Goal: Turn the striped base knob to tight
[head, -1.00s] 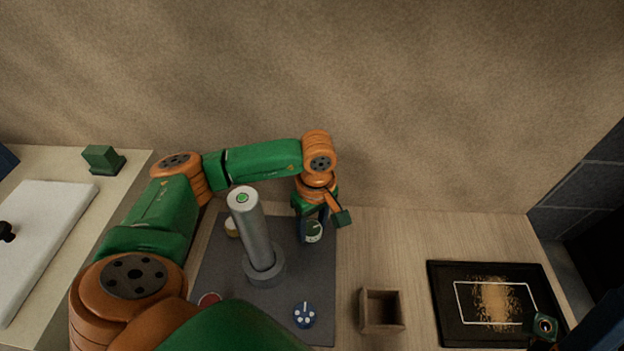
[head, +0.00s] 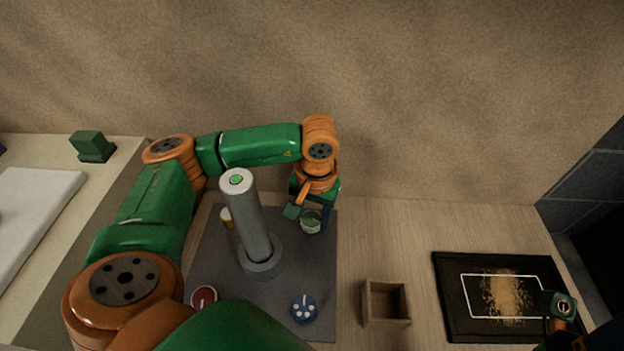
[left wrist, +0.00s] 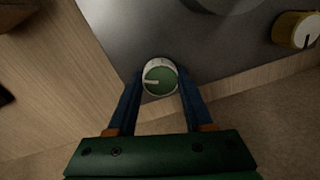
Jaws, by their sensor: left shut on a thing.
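A round knob with a green top and pale sides (head: 311,224) stands at the back right of a grey mat. In the left wrist view the knob (left wrist: 160,78) has a white pointer line from its middle toward the left of the picture. My left gripper (head: 312,214) reaches down over it and is shut on it, with one dark blue finger on each side. I cannot clearly make out stripes on it. My right gripper (head: 562,312) shows partly at the lower right, above the black tray; its jaw state is unclear.
A grey mat (head: 210,262) carries an upright metal cylinder (head: 249,220), a yellow knob (head: 226,217), a red knob (head: 204,297) and a blue knob with white dots (head: 304,309). An open wooden box (head: 386,303) and a black tray (head: 446,300) lie to the right.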

